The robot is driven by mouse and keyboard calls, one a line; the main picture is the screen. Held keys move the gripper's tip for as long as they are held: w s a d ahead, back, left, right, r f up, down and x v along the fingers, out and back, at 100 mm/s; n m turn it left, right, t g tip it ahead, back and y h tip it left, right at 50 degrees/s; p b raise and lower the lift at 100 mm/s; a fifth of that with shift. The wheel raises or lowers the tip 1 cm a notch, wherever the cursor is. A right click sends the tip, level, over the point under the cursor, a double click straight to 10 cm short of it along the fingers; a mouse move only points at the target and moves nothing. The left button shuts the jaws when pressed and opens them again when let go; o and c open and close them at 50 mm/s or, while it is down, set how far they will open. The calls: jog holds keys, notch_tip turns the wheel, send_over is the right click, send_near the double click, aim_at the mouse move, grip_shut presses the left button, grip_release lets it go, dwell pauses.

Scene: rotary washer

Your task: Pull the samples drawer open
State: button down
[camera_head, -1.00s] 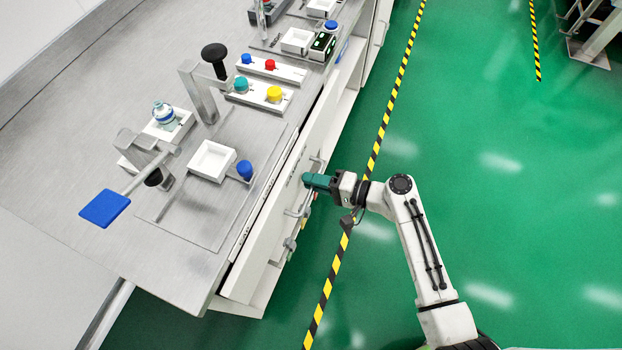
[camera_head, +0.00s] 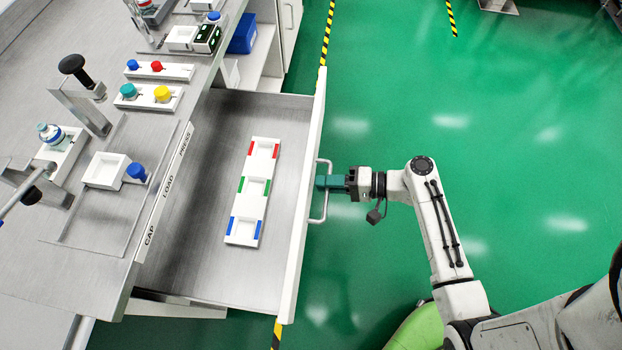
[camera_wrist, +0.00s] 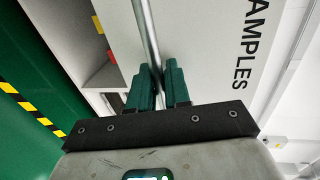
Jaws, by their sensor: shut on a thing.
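The samples drawer (camera_head: 205,265) stands pulled far out from under the bench in the head view. Its white front carries a bar handle (camera_head: 326,212). In the wrist view the drawer front (camera_wrist: 205,45) shows part of its lettering, "AMPLES". My gripper (camera_head: 322,183) is shut on the handle, its green fingers on either side of the bar. The wrist view shows the fingers (camera_wrist: 160,85) around the metal bar (camera_wrist: 148,35). Inside the drawer lies a white three-pocket tray (camera_head: 237,212) with red, green and blue marks.
The steel bench (camera_head: 105,240) carries a press with a black knob (camera_head: 72,65), several coloured buttons and a white fixture (camera_head: 105,170). A blue bin (camera_head: 243,33) sits on a shelf beyond the drawer. Open green floor (camera_head: 480,130) lies to the right.

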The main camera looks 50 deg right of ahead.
jog(key=shift+s+d, duration=0.25)
jog(key=shift+s, duration=0.1)
jog(key=c, duration=1.3)
grip_release()
jog(key=v, duration=1)
jog(key=shift+s+d+b, duration=0.2)
jog(key=shift+s+b, duration=0.05)
jog(key=shift+b, duration=0.15)
